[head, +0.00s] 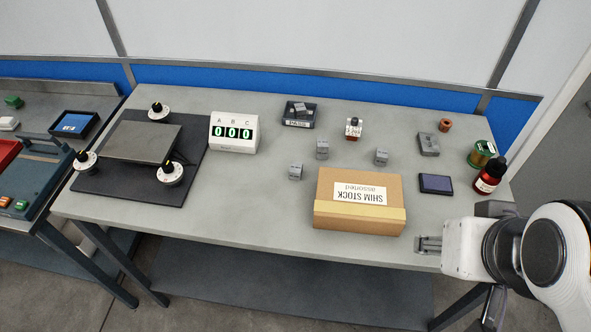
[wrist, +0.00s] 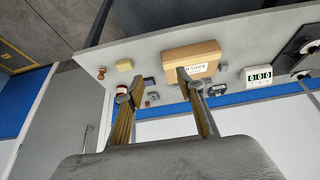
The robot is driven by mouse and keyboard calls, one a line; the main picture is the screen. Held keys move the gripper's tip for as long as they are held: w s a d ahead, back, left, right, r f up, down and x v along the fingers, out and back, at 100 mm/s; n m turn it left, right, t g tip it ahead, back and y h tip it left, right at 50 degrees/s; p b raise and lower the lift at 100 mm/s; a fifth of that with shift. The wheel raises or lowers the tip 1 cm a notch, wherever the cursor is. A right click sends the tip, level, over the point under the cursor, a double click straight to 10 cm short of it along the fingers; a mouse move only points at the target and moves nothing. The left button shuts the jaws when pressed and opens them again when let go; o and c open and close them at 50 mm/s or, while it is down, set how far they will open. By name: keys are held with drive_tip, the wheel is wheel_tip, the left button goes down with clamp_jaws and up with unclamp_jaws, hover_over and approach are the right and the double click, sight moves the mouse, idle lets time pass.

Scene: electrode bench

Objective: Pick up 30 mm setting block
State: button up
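Three small grey blocks stand on the bench in the head view: one behind the shim box (head: 322,149), one to its right (head: 381,157) and one nearer the front left (head: 295,171). Their markings are too small to read, so I cannot tell which is the 30 mm setting block. My gripper (head: 428,245) is at the bench's front right, right of the shim stock box and well away from these blocks. In the wrist view my gripper (wrist: 154,86) has its fingers wide apart with nothing held between them.
The cardboard shim stock box (head: 333,213) stands between my gripper and the blocks. A dark tray (head: 299,123), a small labelled bottle (head: 354,128), a notched grey block (head: 428,144), a dark pad (head: 436,184) and a red bottle (head: 489,177) stand around.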

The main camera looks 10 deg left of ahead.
drive_tip(key=shift+o, duration=0.5)
drive_tip(key=m+t+y, duration=0.3)
drive_tip(key=m+t, duration=0.2)
drive_tip(key=m, duration=2)
hover_over(296, 165)
drive_tip(key=s+d, duration=0.2)
drive_tip(key=s, duration=0.4)
wheel_tip(296, 165, down, 11)
drive_tip(key=f+m+h, duration=0.1)
drive_tip(key=f+m, duration=0.1)
drive_tip(key=m, duration=0.1)
drive_tip(key=a+f+m+t+h, duration=0.1)
drive_tip(key=f+m, duration=0.2)
drive_tip(key=a+f+m+t, duration=0.1)
drive_tip(key=f+m, duration=0.1)
drive_tip(key=m, duration=0.1)
drive_tip(key=shift+w+a+f+h, duration=0.1)
drive_tip(key=shift+w+f+h, duration=0.05)
drive_tip(key=shift+h, duration=0.25)
drive_tip(key=shift+s+f+m+t+h, duration=0.25)
drive_tip(key=shift+f+m, duration=0.1)
drive_tip(key=shift+m, duration=0.25)
drive_tip(key=shift+s+f+m+t+h, duration=0.15)
drive_tip(key=shift+f+m+h, duration=0.15)
drive_tip(key=shift+m, duration=0.3)
drive_tip(key=shift+w, duration=0.1)
drive_tip(key=shift+x, duration=1.3)
drive_tip(key=shift+w+f+y, duration=0.1)
drive_tip(key=shift+y, duration=0.15)
